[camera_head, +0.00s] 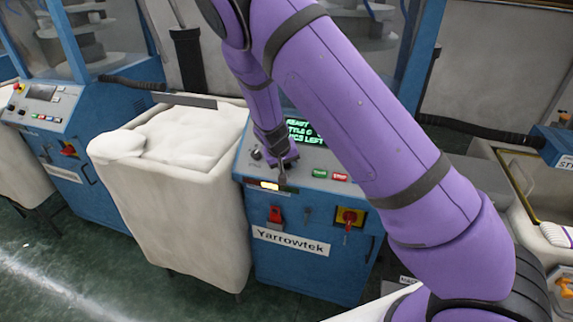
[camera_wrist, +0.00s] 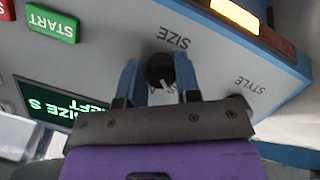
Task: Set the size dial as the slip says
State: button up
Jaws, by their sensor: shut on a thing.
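The size dial (camera_wrist: 159,68) is a black knob with a pale pointer mark, below the upside-down word SIZE in the wrist view. My gripper (camera_wrist: 157,80) has its two blue fingers on either side of the knob, shut on it. The pointer mark is toward the gripper side; the size letters there are partly hidden. The green-lettered screen (camera_wrist: 58,106) shows SIZE S, with another line partly cut off. In the head view my gripper is down on the blue machine's sloping panel (camera_head: 250,163), and the dial is hidden. I cannot make out the slip.
A green START button (camera_wrist: 52,24) is near the dial, with a red button beside it. An amber lamp (camera_head: 269,185) is on the panel's front edge. A red switch (camera_head: 275,214) and yellow-backed switch (camera_head: 349,216) are below. A full cloth bin (camera_head: 165,200) stands left.

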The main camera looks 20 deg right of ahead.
jog(key=shift+a, duration=0.1)
jog(key=o, duration=0.9)
jog(key=v, duration=1)
jog(key=shift+r, duration=0.35)
jog(key=shift+s+a, duration=0.1)
jog(key=shift+s, duration=0.05)
